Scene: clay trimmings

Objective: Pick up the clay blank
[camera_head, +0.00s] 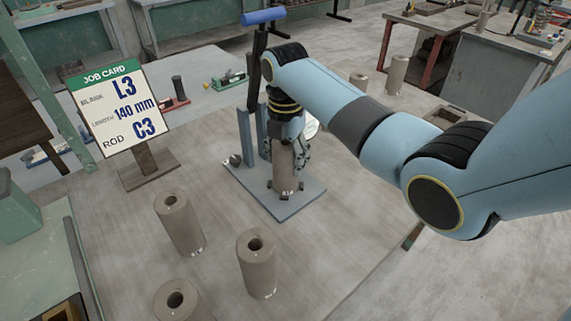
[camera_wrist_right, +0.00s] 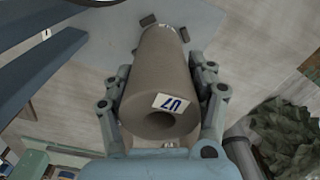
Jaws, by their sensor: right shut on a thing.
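A grey-brown clay blank (camera_head: 286,184) stands upright over the blue-grey base plate (camera_head: 252,190) of a lever stand; I cannot tell if it touches the plate. My right gripper (camera_head: 289,152) comes down from above and is shut around its upper part. In the right wrist view, the fingers of the gripper (camera_wrist_right: 161,95) lie on both sides of the blank (camera_wrist_right: 162,65). Its near end has a round hole and a white label with blue characters, seen upside down. My left gripper is not in view.
Several hollow clay cylinders stand in front, including a left one (camera_head: 180,225), a middle one (camera_head: 257,265) and a near one (camera_head: 176,302). A job card (camera_head: 118,108) reads L3, 140 mm, C3. The stand's lever has a blue handle (camera_head: 263,17). Tabletop is bare at front right.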

